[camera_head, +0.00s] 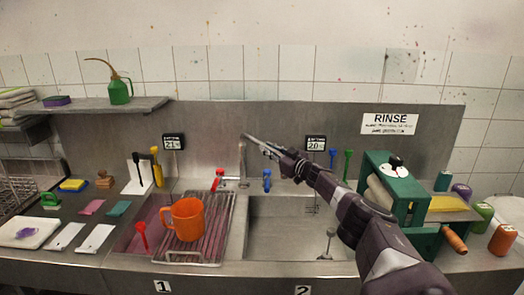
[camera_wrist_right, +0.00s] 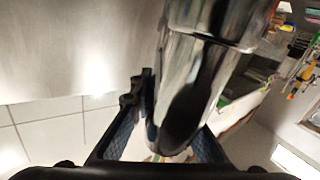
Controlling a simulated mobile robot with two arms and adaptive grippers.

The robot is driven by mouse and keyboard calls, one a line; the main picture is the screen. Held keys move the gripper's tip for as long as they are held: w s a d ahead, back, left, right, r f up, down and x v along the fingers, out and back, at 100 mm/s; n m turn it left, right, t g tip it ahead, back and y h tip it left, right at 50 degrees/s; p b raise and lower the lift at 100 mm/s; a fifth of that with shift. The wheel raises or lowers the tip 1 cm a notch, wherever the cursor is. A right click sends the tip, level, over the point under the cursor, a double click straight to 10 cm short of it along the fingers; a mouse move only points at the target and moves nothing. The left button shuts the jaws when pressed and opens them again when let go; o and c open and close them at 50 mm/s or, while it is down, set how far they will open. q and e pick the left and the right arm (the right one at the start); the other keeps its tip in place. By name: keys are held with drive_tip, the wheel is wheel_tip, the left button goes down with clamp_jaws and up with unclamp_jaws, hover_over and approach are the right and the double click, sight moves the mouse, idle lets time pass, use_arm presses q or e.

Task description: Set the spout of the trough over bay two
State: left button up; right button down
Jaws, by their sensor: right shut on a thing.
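The chrome spout (camera_head: 262,145) of the trough shows in the head view above the sink's back edge, slanting down to the right into my right gripper (camera_head: 284,160). My right gripper is shut on it. In the wrist view the shiny tube (camera_wrist_right: 205,75) lies between the fingers of my right gripper (camera_wrist_right: 160,140). The spout's outer end is hidden by the gripper. Bay two (camera_head: 285,222), behind label 2 (camera_head: 302,290), is an open basin below and in front of the gripper. Bay one, behind label 1 (camera_head: 162,286), holds a rack (camera_head: 205,250). My left gripper is not in view.
An orange jug (camera_head: 187,218) stands on the rack. A red tap (camera_head: 219,180) and a blue tap (camera_head: 267,180) are at the back edge. A green wringer (camera_head: 395,195) stands to the right of bay two, close to my right arm.

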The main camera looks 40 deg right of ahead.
drive_tip(key=c, duration=1.8)
unclamp_jaws()
drive_tip(key=shift+r, duration=0.1)
drive_tip(key=shift+c, duration=0.2)
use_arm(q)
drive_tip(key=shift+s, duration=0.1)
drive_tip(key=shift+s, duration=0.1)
use_arm(e)
drive_tip(key=shift+s+f, duration=0.2)
drive_tip(key=shift+s, duration=0.35)
drive_tip(key=shift+s+a, duration=0.2)
drive_tip(key=shift+s, duration=0.8)
drive_tip(key=s+a, duration=0.1)
drive_tip(key=s, duration=0.7)
drive_tip(key=shift+s+a+r, duration=0.15)
drive_tip(key=shift+s+a, duration=0.05)
drive_tip(key=shift+s, duration=0.2)
